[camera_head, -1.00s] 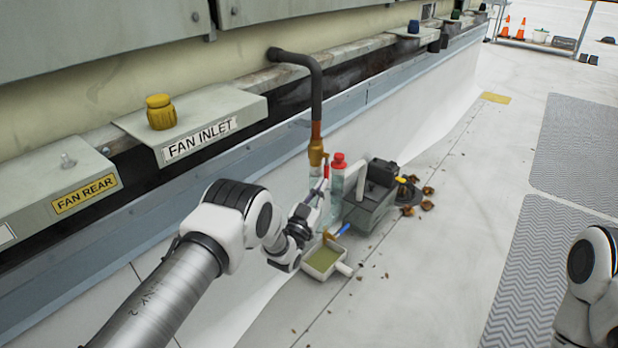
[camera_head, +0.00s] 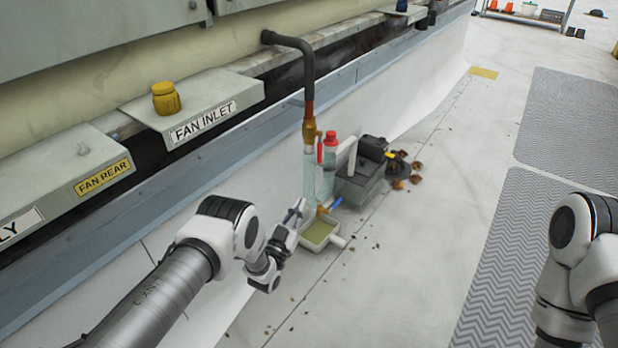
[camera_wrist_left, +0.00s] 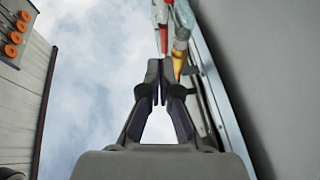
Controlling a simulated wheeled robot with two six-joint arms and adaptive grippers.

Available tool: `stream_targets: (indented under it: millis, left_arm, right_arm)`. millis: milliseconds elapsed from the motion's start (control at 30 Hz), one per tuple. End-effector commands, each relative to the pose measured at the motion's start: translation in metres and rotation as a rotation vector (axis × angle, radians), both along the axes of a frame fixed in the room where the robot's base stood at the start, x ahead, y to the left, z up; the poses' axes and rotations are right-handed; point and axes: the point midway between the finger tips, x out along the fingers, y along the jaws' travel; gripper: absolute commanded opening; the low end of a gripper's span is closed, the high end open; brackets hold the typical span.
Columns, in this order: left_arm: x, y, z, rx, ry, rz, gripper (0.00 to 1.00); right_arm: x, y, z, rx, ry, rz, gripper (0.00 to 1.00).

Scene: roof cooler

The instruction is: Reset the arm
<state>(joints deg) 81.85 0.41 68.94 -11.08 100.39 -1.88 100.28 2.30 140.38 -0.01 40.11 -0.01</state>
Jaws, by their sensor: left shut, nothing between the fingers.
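My left arm comes in from the left in the head view. Its gripper (camera_head: 296,212) is just left of a clear upright tube (camera_head: 310,175) and above and left of a small white tray (camera_head: 318,234) holding greenish liquid. In the left wrist view the fingers (camera_wrist_left: 160,68) are together with nothing between them. My right arm (camera_head: 580,265) shows at the right edge of the head view, but its gripper is outside the picture.
A bottle with a red cap (camera_head: 330,140) and a grey pump box (camera_head: 362,185) stand beside the tube. A dark pipe (camera_head: 307,75) runs down to a brass valve. Fan panels with a yellow cap (camera_head: 166,98) line the wall. Grey mats (camera_head: 575,130) lie right; open floor is between.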

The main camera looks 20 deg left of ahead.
Motion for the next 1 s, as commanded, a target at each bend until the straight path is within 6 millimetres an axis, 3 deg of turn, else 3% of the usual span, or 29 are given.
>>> stream_targets:
  millis: [167,267,367,467,533,667,800,1000]
  left_arm:
    - [0.0,0.0,0.003,0.0,-0.006,0.0,0.0]
    - [0.007,0.001,0.024,0.0,-0.031,0.001,0.0]
    - [0.011,0.005,0.062,-0.001,-0.024,0.009,0.0]
    - [-0.009,0.012,0.05,0.003,0.15,0.036,0.0]
    - [-0.031,0.017,0.029,0.009,0.328,0.06,0.0]
    - [-0.107,0.027,-0.023,0.024,0.743,0.106,0.0]
    - [-0.217,0.034,-0.064,0.04,1.171,0.145,0.0]
    - [-0.347,0.038,-0.084,0.059,1.596,0.175,0.0]
  right_arm:
    - [0.0,0.0,0.001,0.0,0.001,0.0,0.39]
    - [0.0,0.0,0.007,0.0,0.001,0.0,0.39]
    - [0.0,0.0,0.021,0.0,0.001,0.0,0.39]
    - [0.0,0.0,0.029,0.0,0.0,0.0,0.39]
    - [0.0,0.0,0.034,0.0,0.0,0.0,0.39]
    - [0.0,0.0,0.043,0.0,0.0,0.0,0.39]
    - [0.0,0.0,0.048,0.0,0.0,0.0,0.39]
    - [0.0,0.0,0.048,0.0,0.0,0.0,0.39]
